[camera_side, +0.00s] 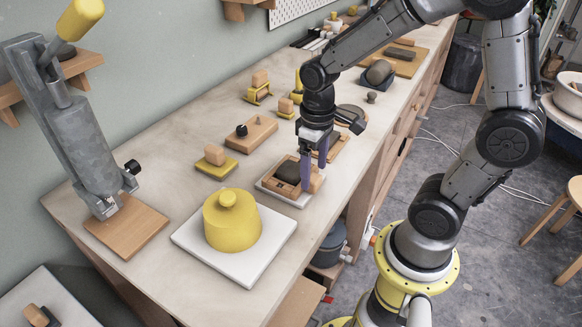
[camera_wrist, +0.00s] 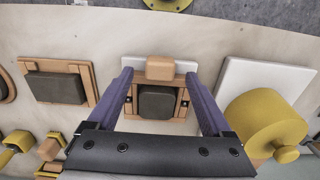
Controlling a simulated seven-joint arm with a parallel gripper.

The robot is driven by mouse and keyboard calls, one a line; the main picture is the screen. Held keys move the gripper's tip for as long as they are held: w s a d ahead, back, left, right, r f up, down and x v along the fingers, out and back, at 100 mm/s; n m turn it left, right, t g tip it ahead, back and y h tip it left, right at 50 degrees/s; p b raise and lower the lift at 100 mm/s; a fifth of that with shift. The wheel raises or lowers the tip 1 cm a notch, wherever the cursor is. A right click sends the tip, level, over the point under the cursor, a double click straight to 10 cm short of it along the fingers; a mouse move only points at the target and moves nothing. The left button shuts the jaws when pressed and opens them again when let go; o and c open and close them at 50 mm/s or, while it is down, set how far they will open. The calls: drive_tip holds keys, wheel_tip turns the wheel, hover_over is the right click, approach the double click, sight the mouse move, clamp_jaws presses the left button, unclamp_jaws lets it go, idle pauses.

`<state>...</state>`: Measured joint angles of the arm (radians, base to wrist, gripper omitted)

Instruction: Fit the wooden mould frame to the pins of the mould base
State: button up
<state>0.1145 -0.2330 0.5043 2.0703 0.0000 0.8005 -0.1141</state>
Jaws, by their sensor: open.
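The wooden mould frame (camera_side: 279,187) surrounds a dark grey block on a white slab, which I take for the mould base (camera_side: 298,204). In the wrist view the frame (camera_wrist: 159,80) sits between my fingers, with small dark spots on its left and right sides. A rounded wooden block (camera_wrist: 160,68) is at its far side. The white slab (camera_wrist: 131,62) shows behind it. My gripper (camera_side: 314,171) is open around the frame, one purple finger on each side; it also shows in the wrist view (camera_wrist: 159,78). I cannot tell whether the fingers touch it or whether pins enter the frame.
A yellow lidded pot (camera_side: 231,225) stands on a white board (camera_side: 190,238) close by. A wooden tray with a dark block (camera_wrist: 56,85) lies on the other side. Small wooden blocks on yellow bases (camera_side: 216,161) line the bench behind. A grey lever press (camera_side: 82,140) stands at the left.

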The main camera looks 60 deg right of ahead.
wheel_tip(320, 180, up, 12)
drive_tip(key=shift+r, duration=0.15)
idle(0.3)
drive_tip(key=s+a+t, duration=0.3)
drive_tip(key=s+t, duration=0.2)
drive_tip(key=s, duration=0.4)
drive_tip(key=shift+s+t, duration=0.3)
drive_tip(key=shift+s, duration=0.05)
drive_tip(key=shift+r, duration=0.1)
idle(0.3)
